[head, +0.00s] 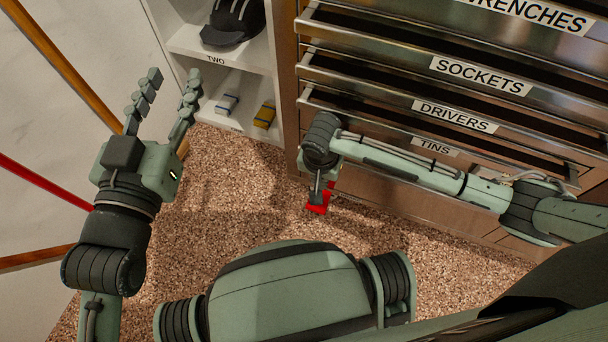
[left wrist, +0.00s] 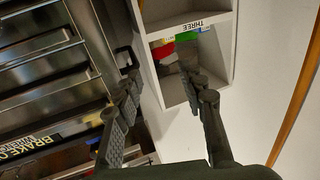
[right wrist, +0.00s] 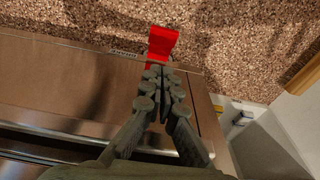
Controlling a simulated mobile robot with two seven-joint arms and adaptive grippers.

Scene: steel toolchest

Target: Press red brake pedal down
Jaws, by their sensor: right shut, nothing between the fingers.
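The red brake pedal (head: 317,205) sticks out near the floor at the foot of the steel toolchest, below the lower left drawer corner. It also shows in the right wrist view (right wrist: 162,42). My right gripper (right wrist: 161,72) is shut and empty, its fingertips pointing at the pedal and overlapping its lower edge in that view. In the head view my right gripper (head: 318,190) points down over the pedal and hides part of it; I cannot tell whether it touches. My left gripper (head: 172,85) is open and empty, raised at the left, away from the pedal.
The toolchest drawers, labelled SOCKETS (head: 481,76), DRIVERS (head: 455,117) and TINS (head: 432,146), stand partly open beside my right arm. A white shelf (head: 232,56) with a dark cap (head: 233,22) stands left of the chest. The speckled floor (head: 235,195) around the pedal is clear.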

